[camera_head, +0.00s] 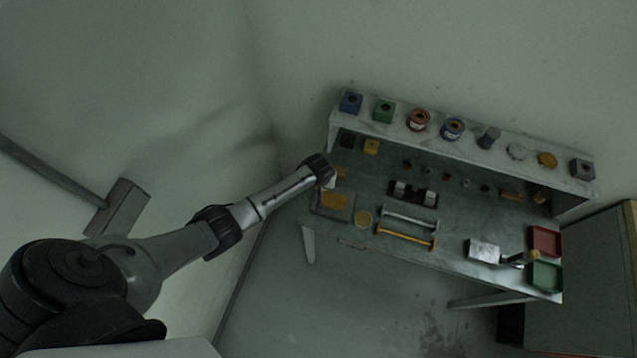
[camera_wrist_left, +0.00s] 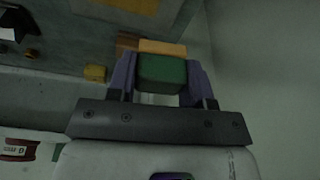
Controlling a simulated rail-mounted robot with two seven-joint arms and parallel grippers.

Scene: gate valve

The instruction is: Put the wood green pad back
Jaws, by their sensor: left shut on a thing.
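My left gripper (camera_wrist_left: 161,85) is shut on a green pad (camera_wrist_left: 162,74) in the left wrist view. The green pad is held between the two purple-grey fingers. A wooden strip (camera_wrist_left: 160,47) shows right behind the green face; I cannot tell whether it is part of the same pad. In the head view my left arm reaches in from the left, and its end (camera_head: 318,170) is over the left end of the workbench (camera_head: 330,228). The fingers and the pad are hidden there by the wrist. My right gripper is not in view.
A raised shelf (camera_head: 400,108) along the back holds blocks and tins, including a green block (camera_head: 384,111). Red (camera_head: 545,240) and green (camera_head: 546,276) trays sit at right.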

